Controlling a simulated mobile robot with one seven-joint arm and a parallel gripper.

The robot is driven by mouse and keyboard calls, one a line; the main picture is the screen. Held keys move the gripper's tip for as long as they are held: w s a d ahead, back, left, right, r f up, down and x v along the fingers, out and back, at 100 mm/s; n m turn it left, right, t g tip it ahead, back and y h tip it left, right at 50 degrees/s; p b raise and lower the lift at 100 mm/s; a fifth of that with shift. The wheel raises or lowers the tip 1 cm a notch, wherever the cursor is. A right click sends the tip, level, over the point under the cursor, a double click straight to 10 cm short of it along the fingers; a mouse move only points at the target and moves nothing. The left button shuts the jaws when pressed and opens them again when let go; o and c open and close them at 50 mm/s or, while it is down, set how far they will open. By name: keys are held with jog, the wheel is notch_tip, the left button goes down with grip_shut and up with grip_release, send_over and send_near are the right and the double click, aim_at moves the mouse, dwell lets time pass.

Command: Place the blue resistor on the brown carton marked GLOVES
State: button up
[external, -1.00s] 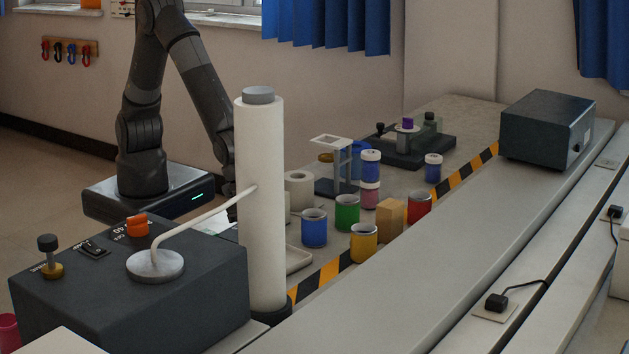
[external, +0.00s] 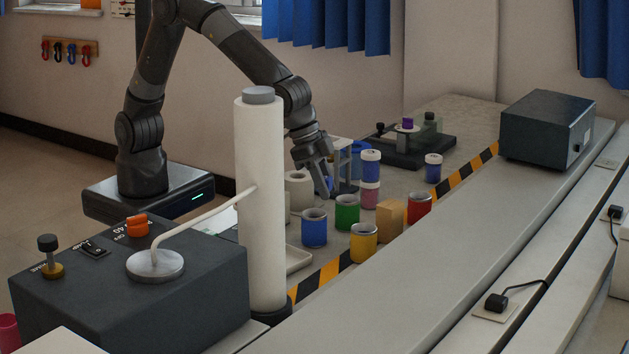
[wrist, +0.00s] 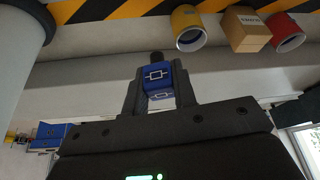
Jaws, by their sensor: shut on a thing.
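My gripper (external: 327,184) is shut on the blue resistor (wrist: 158,82), a blue block with a white resistor symbol, held between both fingers in the wrist view. In the external view only a bit of blue shows at the fingers. The brown carton (external: 390,218) stands on the bench between the yellow and red cans, to the right of my gripper in the picture. It also shows in the wrist view (wrist: 246,29), with dark lettering too small to read surely.
Near my gripper stand a blue can (external: 314,230), a green can (external: 347,213), a yellow can (external: 363,243) and a red can (external: 419,207). A tall white column (external: 259,200) stands left of them. The long grey surface (external: 450,250) at the right is mostly clear.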

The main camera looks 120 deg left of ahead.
jog(key=w+a+r+n, duration=0.2)
jog(key=a+r, duration=0.2)
jog(key=a, duration=0.4)
send_near(397, 204)
jog(key=shift+w+d+f+y, duration=0.1)
jog(key=shift+w+f+y, duration=0.1)
jog(key=shift+w, duration=0.25)
jog(key=shift+w+d+f+y, duration=0.1)
jog(key=shift+w+f, duration=0.1)
jog(key=shift+w, duration=0.25)
jog(key=shift+w+a+f, duration=0.15)
jog(key=shift+a+f, duration=0.2)
jog(key=shift+a, duration=0.05)
jog(key=shift+f, duration=1.9)
jog(key=shift+f, duration=0.15)
jog(key=o, duration=1)
